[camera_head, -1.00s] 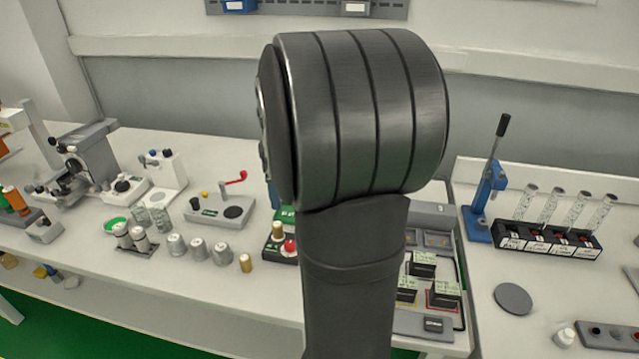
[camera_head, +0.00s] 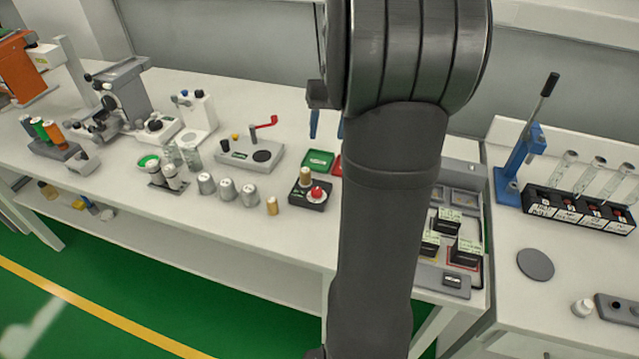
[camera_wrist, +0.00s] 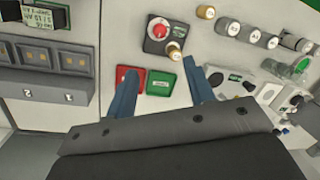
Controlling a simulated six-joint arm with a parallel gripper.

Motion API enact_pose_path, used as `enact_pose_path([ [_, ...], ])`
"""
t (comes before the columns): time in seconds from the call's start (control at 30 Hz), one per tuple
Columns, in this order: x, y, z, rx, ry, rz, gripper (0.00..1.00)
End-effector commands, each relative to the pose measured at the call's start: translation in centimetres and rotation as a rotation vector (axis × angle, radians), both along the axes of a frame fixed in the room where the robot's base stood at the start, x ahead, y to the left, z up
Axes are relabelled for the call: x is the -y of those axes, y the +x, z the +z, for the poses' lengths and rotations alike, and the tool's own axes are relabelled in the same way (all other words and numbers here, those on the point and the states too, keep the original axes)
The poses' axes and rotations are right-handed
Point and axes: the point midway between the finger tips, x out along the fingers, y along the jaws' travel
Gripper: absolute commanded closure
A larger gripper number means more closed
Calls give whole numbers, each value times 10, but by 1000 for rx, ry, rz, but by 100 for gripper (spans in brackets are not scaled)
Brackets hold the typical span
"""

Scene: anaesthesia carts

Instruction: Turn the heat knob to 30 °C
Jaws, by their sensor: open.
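My gripper (camera_head: 327,124) is open and empty, with its blue fingers pointing down above the bench, behind the small green and red trays. A black control box (camera_head: 309,195) carries a red knob (camera_head: 317,193) on a pale round base and a brass-coloured cylinder (camera_head: 305,175). The red knob also shows in the wrist view (camera_wrist: 159,29), apart from the fingers. I cannot read any temperature scale or tell which control is the heat knob.
The green tray (camera_head: 318,161) lies behind the box. A grey device with a red lever (camera_head: 264,124) stands to its left. Several metal canisters (camera_head: 227,189) and a small brass cylinder (camera_head: 272,206) stand nearby. A blue press (camera_head: 521,163) and a tube rack (camera_head: 578,210) are on the right.

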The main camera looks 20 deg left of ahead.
Motion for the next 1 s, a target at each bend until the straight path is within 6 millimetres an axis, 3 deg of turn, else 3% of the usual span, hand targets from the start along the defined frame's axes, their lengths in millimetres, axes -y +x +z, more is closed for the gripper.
enact_pose_path([
  [0.3, 18, 18, -9, -192, -46, -727, 51],
  [0.5, 27, 26, -12, -304, -92, -1084, 51],
  [0.77, 30, 29, -16, -360, -121, -1252, 51],
  [1.0, 20, 19, -47, -362, -124, -1252, 51],
])
